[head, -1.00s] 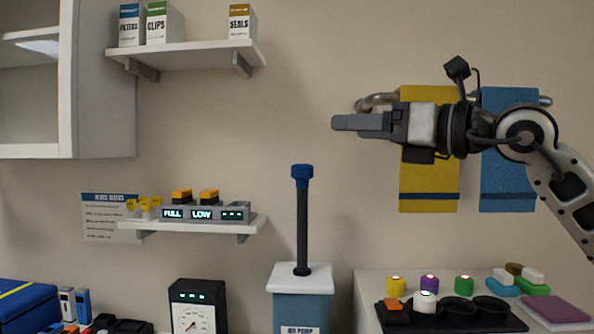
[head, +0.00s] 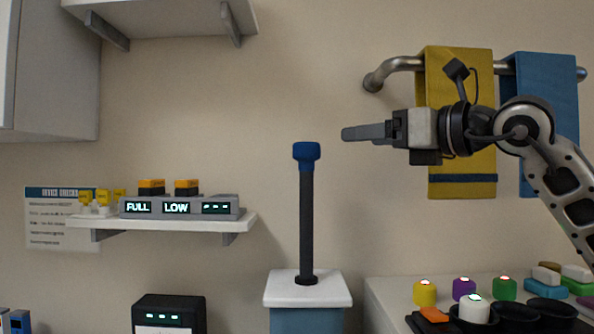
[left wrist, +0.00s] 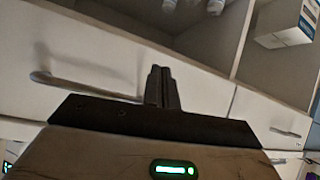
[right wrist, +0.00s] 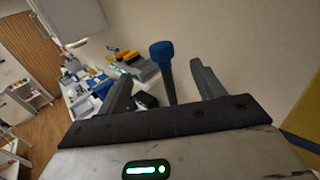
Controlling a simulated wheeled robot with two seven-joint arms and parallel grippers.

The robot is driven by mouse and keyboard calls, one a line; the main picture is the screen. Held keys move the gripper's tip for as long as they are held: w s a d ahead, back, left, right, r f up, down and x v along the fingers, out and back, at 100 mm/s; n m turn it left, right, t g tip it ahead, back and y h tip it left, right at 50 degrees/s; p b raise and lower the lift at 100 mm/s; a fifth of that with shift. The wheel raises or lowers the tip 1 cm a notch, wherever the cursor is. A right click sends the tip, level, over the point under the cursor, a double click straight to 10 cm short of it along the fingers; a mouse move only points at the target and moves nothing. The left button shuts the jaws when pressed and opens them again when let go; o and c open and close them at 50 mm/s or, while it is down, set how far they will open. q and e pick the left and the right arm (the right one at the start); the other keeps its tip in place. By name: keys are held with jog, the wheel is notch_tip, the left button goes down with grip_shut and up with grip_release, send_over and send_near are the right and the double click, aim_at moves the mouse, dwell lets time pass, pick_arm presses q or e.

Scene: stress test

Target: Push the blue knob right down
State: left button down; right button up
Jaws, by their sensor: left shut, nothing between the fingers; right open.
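The blue knob (head: 306,153) tops a dark upright rod (head: 306,225) that rises well above a white-topped pump box (head: 308,287). My right gripper (head: 346,133) is to the right of the knob and slightly higher, apart from it, pointing left. In the right wrist view the knob (right wrist: 162,52) shows beyond and between the two spread fingers (right wrist: 160,85), with nothing held. My left gripper is out of the head view; in the left wrist view its fingers (left wrist: 161,88) are together and empty, in front of white cabinet fronts.
A shelf (head: 240,222) with a FULL/LOW display unit (head: 178,208) is left of the rod. A towel rail (head: 400,64) with a yellow towel (head: 460,120) hangs behind my right arm.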

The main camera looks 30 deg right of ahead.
aim_at(299, 149)
jog(key=p+x, duration=0.1)
jog(key=x, duration=0.4)
jog(key=p+x, duration=0.2)
jog(key=x, duration=0.3)
jog(key=f+p+x, duration=0.1)
jog(key=x, duration=0.4)
jog(key=shift+a, duration=0.1)
jog(key=shift+w+a+f+p, duration=0.15)
jog(key=shift+w+p, duration=0.2)
jog(key=shift+w, duration=0.1)
pick_arm(q)
jog(key=shift+a+r+m, duration=0.15)
jog(key=shift+a+r, duration=0.05)
jog(key=shift+r, duration=0.25)
jog(key=shift+a+r+m, duration=0.15)
jog(key=shift+a+r, duration=0.05)
jog(key=shift+r, duration=0.25)
